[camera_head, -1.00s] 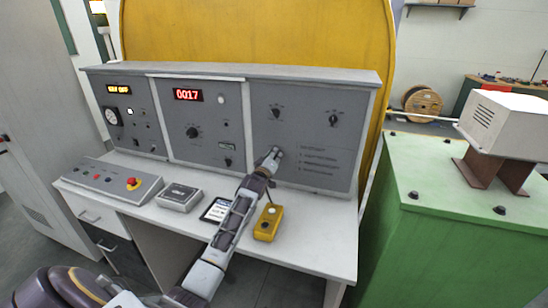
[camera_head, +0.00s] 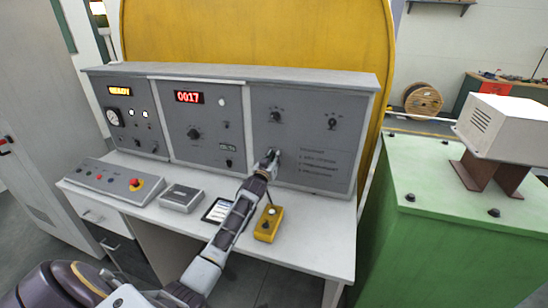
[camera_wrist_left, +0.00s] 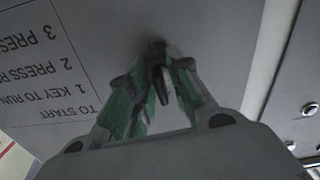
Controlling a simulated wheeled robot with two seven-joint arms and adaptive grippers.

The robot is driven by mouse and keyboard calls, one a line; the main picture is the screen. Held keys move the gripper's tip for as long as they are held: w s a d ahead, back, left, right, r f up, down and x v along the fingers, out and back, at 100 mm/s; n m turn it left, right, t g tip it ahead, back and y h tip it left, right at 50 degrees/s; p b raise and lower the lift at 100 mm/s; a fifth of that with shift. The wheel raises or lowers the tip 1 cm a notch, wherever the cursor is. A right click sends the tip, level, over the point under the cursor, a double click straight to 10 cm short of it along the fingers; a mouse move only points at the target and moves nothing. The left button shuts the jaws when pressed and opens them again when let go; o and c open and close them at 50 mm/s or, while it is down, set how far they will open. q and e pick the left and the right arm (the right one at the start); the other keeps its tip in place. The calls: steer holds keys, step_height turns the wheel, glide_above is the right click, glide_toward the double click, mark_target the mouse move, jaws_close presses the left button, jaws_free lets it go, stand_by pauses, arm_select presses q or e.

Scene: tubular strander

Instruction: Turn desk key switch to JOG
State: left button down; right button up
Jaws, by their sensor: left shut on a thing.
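The desk's right grey panel (camera_head: 300,95) carries two dark knobs near its top and printed start steps. My left gripper (camera_head: 270,157) is at the lower left of this panel, beside the printed text. In the left wrist view its green-padded fingers (camera_wrist_left: 158,80) are closed around a small dark piece that I take as the key of the key switch (camera_wrist_left: 161,86). The fingers hide most of the switch, and its position marks cannot be read. The text START, KEY TO RUN appears upside down beside the fingers. My right gripper is not in view.
The left display (camera_head: 119,90) reads READY and the red display (camera_head: 188,97) reads 0017. On the desk top are a button box with a red mushroom button (camera_head: 135,184), a grey box (camera_head: 181,198), a tablet (camera_head: 217,211) and a yellow pendant (camera_head: 268,224). A green cabinet (camera_head: 440,220) stands right.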

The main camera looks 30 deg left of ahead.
arm_select(q)
steer(key=shift+m, duration=0.6)
steer(key=shift+f, duration=0.1)
steer(key=c, duration=1.6)
jaws_free()
steer(key=shift+s, duration=0.15)
steer(key=v, duration=1.1)
steer(key=shift+s+d, duration=0.2)
steer(key=shift+s, duration=0.15)
